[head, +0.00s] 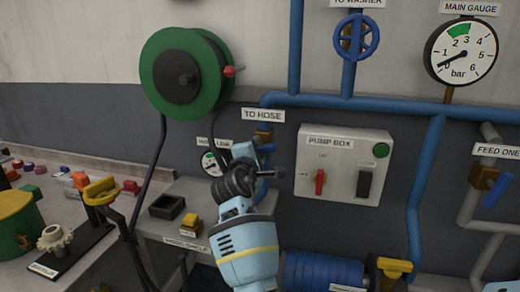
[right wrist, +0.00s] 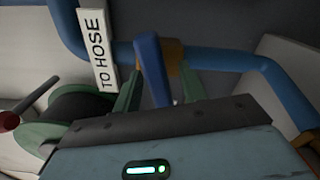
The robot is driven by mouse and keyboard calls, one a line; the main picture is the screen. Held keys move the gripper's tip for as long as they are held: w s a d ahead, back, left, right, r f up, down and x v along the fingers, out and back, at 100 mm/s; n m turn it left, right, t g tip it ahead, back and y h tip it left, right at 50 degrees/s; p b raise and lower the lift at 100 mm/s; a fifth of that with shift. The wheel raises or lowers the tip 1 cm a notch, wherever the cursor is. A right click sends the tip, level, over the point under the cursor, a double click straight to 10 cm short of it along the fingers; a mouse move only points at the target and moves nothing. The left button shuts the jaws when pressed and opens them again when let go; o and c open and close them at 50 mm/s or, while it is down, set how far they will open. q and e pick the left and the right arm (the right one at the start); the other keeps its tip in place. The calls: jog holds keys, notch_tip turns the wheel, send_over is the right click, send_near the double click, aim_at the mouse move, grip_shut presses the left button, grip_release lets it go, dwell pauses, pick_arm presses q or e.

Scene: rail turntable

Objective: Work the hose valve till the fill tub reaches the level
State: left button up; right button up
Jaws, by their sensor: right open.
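The hose valve (head: 264,138) sits on the blue pipe under the TO HOSE sign (head: 263,115). In the right wrist view, its blue lever (right wrist: 151,68) stands nearly upright, with the brass body (right wrist: 174,55) behind it. My right gripper (head: 262,152) is at the valve and hides part of it in the head view. In the right wrist view its green fingers (right wrist: 160,82) are apart, one on either side of the lever; I cannot tell whether they touch it. I cannot make out a fill tub or its level mark. My left gripper is not in view.
The pump box (head: 345,190), with a red switch (head: 320,182), is right of my right gripper. The green hose reel (head: 222,82) hangs on the wall at upper left. The main gauge (head: 461,52) is at upper right.

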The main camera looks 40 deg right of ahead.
jog(key=shift+w+d, duration=0.1)
jog(key=shift+d, duration=0.05)
jog(key=shift+r, duration=0.1)
jog(key=shift+c, duration=0.4)
grip_shut()
jog(key=shift+m, duration=1.8)
